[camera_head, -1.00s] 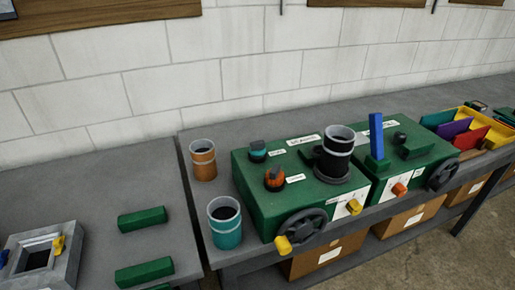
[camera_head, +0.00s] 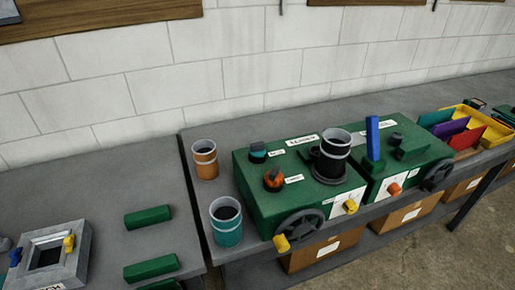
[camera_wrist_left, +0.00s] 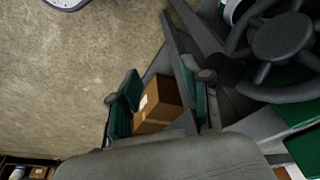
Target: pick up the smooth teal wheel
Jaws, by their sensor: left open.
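A small round teal piece with a dark top (camera_head: 258,153) sits on the green machine box, near its back left corner. It is the only teal wheel-like thing I can make out, and its surface is too small to judge as smooth. An orange piece with a dark top (camera_head: 274,179) sits just in front of it. My left gripper (camera_wrist_left: 161,85) shows only in the left wrist view, open with nothing between its teal-padded fingers. Behind the gap is a cardboard box (camera_wrist_left: 158,104). The teal piece cannot be made out there. My right gripper is in neither view.
A teal cup (camera_head: 226,222) and an orange cup (camera_head: 205,160) stand left of the green box (camera_head: 252,207). A dark handwheel (camera_head: 300,230) is on its front; it also shows in the wrist view (camera_wrist_left: 283,38). A black cylinder (camera_head: 333,158) rises from the top.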

